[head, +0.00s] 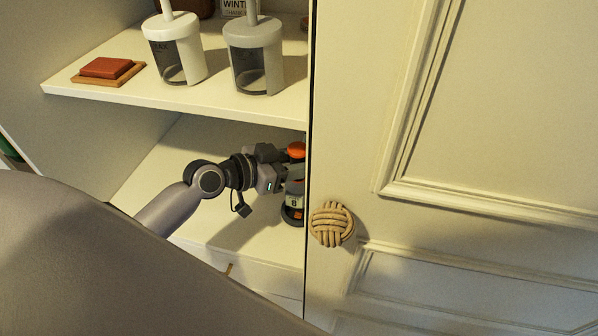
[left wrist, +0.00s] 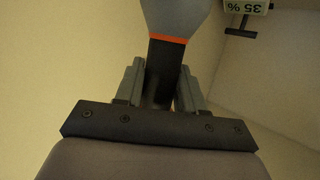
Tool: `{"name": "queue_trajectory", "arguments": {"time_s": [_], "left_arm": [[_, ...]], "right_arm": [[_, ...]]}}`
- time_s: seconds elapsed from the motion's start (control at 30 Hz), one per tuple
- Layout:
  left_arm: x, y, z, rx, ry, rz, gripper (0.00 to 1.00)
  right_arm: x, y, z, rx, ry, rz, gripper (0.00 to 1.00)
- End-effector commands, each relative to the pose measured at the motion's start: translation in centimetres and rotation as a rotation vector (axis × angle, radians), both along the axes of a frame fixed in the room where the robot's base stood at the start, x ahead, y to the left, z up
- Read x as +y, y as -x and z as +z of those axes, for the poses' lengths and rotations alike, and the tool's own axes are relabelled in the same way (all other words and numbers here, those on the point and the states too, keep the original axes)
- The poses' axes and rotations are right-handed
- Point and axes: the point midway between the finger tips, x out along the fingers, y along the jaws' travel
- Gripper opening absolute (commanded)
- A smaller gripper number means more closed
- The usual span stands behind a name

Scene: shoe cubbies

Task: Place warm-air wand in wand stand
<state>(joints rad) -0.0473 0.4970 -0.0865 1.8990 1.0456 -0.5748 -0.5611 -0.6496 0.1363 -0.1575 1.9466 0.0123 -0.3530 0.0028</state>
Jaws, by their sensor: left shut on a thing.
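My left gripper (head: 292,172) is inside the lower compartment, close to the door's edge. In the left wrist view its two fingers (left wrist: 160,88) are shut on the black neck of the warm-air wand (left wrist: 165,58), which has an orange ring and a wide grey-blue body beyond. In the head view an orange round part (head: 296,149) shows just above the fingers. A dark upright cylinder (head: 293,206) with a pale label reading "B" shows below them. I cannot tell whether these belong to the wand or its stand. My right gripper is not in view.
A panelled door (head: 480,110) with a rope-knot knob (head: 331,224) covers the right. On the upper shelf (head: 115,98) stand two white-and-grey containers (head: 174,48) (head: 253,54) and a red block on a tray (head: 106,68). A "35 %" label (left wrist: 246,6) shows in the left wrist view.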

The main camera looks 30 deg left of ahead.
Motion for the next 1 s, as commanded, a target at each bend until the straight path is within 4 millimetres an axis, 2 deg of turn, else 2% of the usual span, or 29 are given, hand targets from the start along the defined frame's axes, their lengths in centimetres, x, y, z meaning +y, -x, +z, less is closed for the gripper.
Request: {"name": "queue_trajectory", "arguments": {"time_s": [0.03,0.13,0.53,0.57,0.6,1.0], "left_arm": [[0.0,0.0,-1.1,0.003,0.004,0.0,0.17],[0.0,0.0,-2.5,0.002,0.003,0.002,0.17],[-0.3,-0.1,-3.0,-0.001,0.0,0.001,0.17],[-0.3,-0.1,-3.2,0.003,-0.001,0.0,0.42],[-0.3,-0.1,-3.1,0.003,-0.001,0.0,0.49],[-0.1,0.3,-3.0,0.004,-0.001,0.001,0.49]], "right_arm": [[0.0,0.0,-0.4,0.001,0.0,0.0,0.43],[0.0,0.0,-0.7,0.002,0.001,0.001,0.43],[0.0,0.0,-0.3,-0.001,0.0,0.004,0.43],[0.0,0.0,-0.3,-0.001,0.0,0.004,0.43],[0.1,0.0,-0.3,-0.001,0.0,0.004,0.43],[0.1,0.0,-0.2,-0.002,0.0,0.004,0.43]]}}
